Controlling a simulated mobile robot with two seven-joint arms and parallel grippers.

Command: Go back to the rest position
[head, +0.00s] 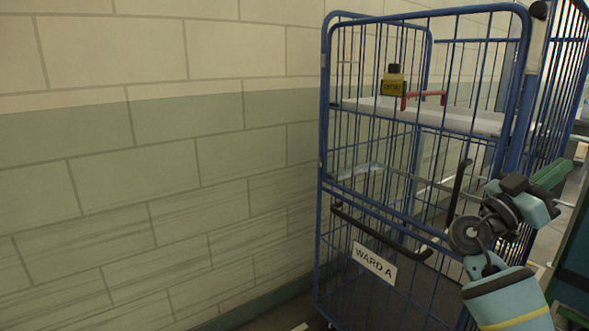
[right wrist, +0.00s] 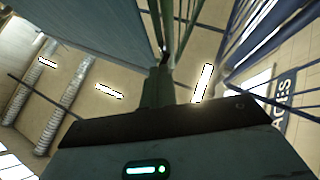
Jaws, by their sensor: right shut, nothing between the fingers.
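My right arm comes in at the lower right of the head view, in front of the blue cage trolley (head: 323,150). My right gripper (head: 556,174) is at the right side of that view, beside the trolley's right edge. In the right wrist view the gripper's green fingers (right wrist: 159,85) are together with nothing between them. That view points up at the ceiling. My left gripper is not in view.
The trolley carries a "WARD A" sign (head: 374,264) and dark handles. A yellow-and-black item (head: 393,82) and a red-handled item (head: 425,95) are on its upper shelf. A block wall (head: 140,150) fills the left. Ceiling lights (right wrist: 203,83) show overhead.

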